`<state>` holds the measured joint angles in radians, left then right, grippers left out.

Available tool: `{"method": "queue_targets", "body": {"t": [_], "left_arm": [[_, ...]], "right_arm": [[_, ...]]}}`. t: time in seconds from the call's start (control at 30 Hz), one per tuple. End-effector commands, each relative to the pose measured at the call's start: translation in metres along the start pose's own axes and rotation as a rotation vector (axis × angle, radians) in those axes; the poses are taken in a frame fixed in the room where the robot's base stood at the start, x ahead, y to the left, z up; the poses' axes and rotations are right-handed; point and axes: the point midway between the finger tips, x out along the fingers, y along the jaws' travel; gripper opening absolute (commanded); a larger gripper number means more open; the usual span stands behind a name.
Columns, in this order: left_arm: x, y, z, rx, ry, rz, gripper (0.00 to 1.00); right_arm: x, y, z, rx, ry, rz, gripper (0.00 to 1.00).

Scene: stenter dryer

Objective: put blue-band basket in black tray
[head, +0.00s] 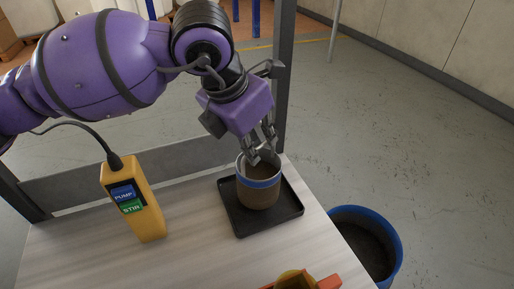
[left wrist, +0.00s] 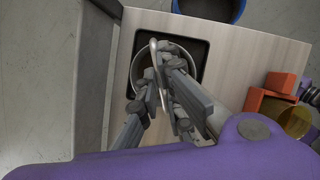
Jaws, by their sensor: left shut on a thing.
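The blue-band basket (head: 259,184) is a brown cup-like container with a blue band below its pale rim. In the head view it is upright inside the black tray (head: 293,210), or just above its floor; I cannot tell whether it touches. My right gripper is not in view.
A yellow pendant (head: 133,203) with PUMP and STIR labels stands left of the tray on the pale table (head: 190,255). An orange and yellow object (head: 298,281) is at the front edge. A blue-rimmed bin (head: 374,214) stands on the floor at right. A grey post rises behind the table.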

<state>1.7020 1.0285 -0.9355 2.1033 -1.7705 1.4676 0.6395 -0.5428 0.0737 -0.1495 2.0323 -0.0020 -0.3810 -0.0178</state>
Motion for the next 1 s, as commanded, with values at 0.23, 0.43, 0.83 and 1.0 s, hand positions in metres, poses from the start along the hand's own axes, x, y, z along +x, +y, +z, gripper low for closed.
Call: {"method": "queue_targets", "body": {"t": [0.23,0.43,0.83,1.0], "left_arm": [[0.017,0.000,-0.007,0.000,-0.001,0.000,0.00],[0.019,0.000,-0.009,-0.001,0.000,0.000,0.00],[0.020,0.000,-0.009,-0.001,0.001,0.000,0.25],[0.015,0.000,-0.007,0.000,0.000,0.001,0.25]], "right_arm": [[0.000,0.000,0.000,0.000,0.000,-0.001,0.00],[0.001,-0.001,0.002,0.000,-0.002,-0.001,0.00],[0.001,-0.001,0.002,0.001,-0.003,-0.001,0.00],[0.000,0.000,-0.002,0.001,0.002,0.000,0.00]]}}
